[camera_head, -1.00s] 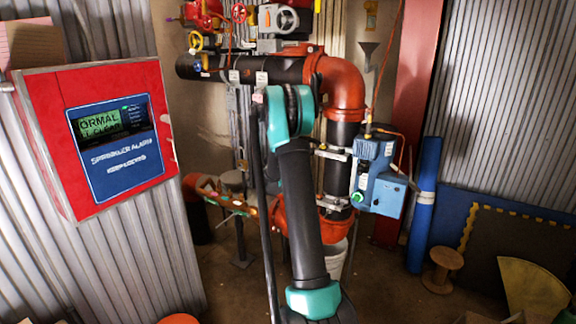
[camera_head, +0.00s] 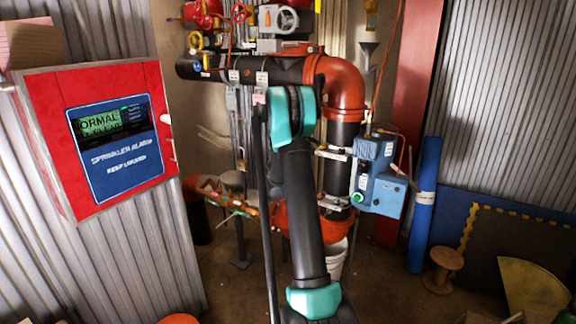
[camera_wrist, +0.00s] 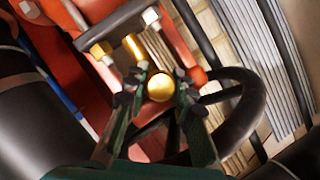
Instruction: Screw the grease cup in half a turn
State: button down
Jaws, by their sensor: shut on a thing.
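The grease cup (camera_wrist: 160,87) looks like a round brass cap, seen end-on in the wrist view. My gripper (camera_wrist: 162,82) is shut on it, one dark fingertip on its left side and one on its right. A brass cylinder (camera_wrist: 134,47) stands just above and left of the cup; I cannot tell whether they are joined. My arm hides the gripper and the cup in the head view.
A black handwheel (camera_wrist: 252,118) curves close to the right of my fingers. Bolts (camera_wrist: 151,15) and red metalwork (camera_wrist: 68,58) lie close by. In the head view, an orange pipe elbow (camera_head: 345,78), a blue box (camera_head: 380,185) and the red alarm cabinet (camera_head: 42,120) surround my arm.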

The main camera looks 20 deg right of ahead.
jog(key=c, duration=1.3)
grip_release()
jog(key=shift+o, duration=0.2)
jog(key=v, duration=1.2)
jog(key=s+a+f+n+g+y, duration=0.2)
jog(key=s+a+n, duration=0.3)
jog(key=s, duration=0.9)
jog(key=s+a+f+n+g+y, duration=0.3)
jog(key=s+a+f+n, duration=0.2)
jog(key=s, duration=0.9)
jog(key=s+a+f+n+g+y, duration=0.2)
jog(key=s+a+n, duration=0.4)
jog(key=s, duration=0.8)
jog(key=shift+s+a+f+n+g+y, duration=0.35)
jog(key=shift+a+f+y, duration=0.4)
jog(key=shift+a, duration=0.45)
